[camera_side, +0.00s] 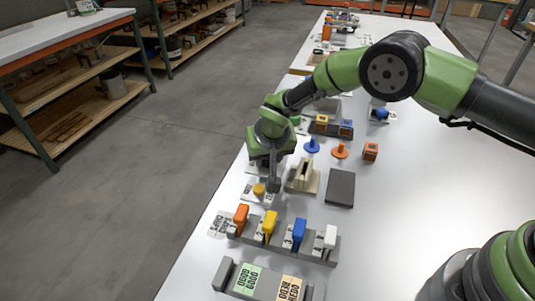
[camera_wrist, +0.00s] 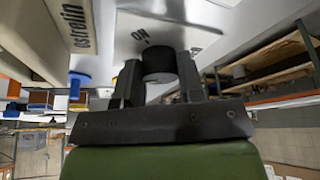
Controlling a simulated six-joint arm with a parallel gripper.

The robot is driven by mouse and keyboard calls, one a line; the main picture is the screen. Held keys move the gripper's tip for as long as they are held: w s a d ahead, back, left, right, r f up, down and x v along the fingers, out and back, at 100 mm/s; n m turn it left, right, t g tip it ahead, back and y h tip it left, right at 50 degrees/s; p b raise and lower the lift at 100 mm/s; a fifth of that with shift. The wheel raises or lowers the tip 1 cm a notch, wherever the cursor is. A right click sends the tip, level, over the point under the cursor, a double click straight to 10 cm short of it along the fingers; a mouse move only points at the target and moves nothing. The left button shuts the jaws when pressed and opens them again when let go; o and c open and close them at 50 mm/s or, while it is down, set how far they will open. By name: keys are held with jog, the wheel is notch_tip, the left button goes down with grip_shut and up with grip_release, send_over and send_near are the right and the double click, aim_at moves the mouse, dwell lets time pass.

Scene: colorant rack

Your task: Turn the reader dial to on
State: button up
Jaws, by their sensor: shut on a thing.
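The reader dial (camera_wrist: 157,62) is a dark round knob on a pale plate (camera_wrist: 195,38) in the wrist view. The letters ON and a small mark are printed on the plate beside it. My gripper (camera_wrist: 159,78) has one finger on each side of the dial and is shut on it. In the side view my gripper (camera_side: 273,183) points down near the table's left edge, beside a beige block (camera_side: 302,176). The dial cannot be made out there. How far the dial is turned is not clear.
A rack (camera_side: 318,251) with orange, yellow, blue and white handled pieces stands in front. A dark grey slab (camera_side: 340,188) lies to the right. Blue (camera_side: 311,146) and orange (camera_side: 340,151) pegs stand behind. The table's right side is clear.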

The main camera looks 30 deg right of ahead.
jog(key=m+h, duration=0.1)
jog(key=m, duration=0.2)
jog(key=shift+a+m, duration=0.1)
jog(key=shift+m, duration=0.2)
jog(key=shift+m+g+h, duration=0.5)
jog(key=shift+m+g, duration=0.2)
jog(key=shift+m, duration=0.8)
jog(key=o, duration=0.9)
jog(key=shift+r, duration=0.1)
jog(key=v, duration=0.9)
jog(key=shift+a+r, duration=0.15)
jog(key=shift+r, duration=0.25)
